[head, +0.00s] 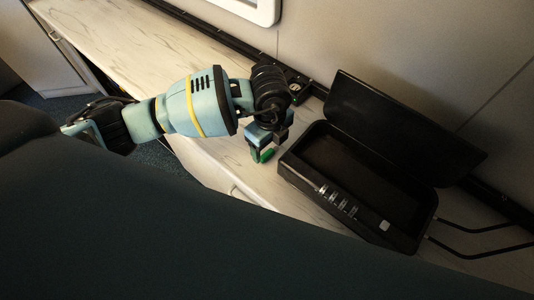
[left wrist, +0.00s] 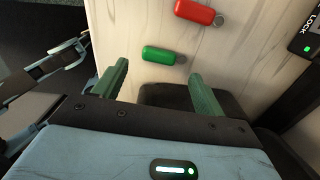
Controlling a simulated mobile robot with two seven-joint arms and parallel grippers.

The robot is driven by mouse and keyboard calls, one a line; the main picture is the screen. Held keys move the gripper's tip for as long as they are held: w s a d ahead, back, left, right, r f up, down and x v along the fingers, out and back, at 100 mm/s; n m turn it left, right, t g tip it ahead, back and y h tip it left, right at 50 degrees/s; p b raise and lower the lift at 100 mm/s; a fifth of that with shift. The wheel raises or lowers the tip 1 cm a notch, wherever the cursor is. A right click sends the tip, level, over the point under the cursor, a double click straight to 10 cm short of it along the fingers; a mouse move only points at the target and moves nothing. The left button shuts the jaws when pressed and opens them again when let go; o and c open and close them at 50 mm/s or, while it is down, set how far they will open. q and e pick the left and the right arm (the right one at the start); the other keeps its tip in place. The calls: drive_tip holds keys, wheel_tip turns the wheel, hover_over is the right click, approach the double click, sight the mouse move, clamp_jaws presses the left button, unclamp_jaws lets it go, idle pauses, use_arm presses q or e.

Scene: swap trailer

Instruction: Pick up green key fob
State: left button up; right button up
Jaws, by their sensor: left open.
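The green key fob (left wrist: 160,54) lies on the pale marbled counter (left wrist: 140,22) in the left wrist view, with a small metal ring at its right end. My left gripper (left wrist: 158,70) is open and empty, its two fingers on either side of the line to the fob. The fob shows just beyond the fingertips, and I cannot tell the height left between them. In the head view my left gripper (head: 262,150) points down over the counter, left of a black box. A bright green patch shows at its fingertips. My right gripper is not in view.
A red key fob (left wrist: 195,12) lies just beyond the green one. The black lockbox (head: 287,172) stands open to the right, its lid (head: 400,125) raised toward the wall. A dark panel marked LOCK (left wrist: 306,40) shows a green light. Free counter lies to the upper left.

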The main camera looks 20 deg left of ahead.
sight(268, 155)
use_arm(q)
drive_tip(key=shift+s+f, duration=0.1)
drive_tip(key=shift+f, duration=1.8)
drive_tip(key=c, duration=1.1)
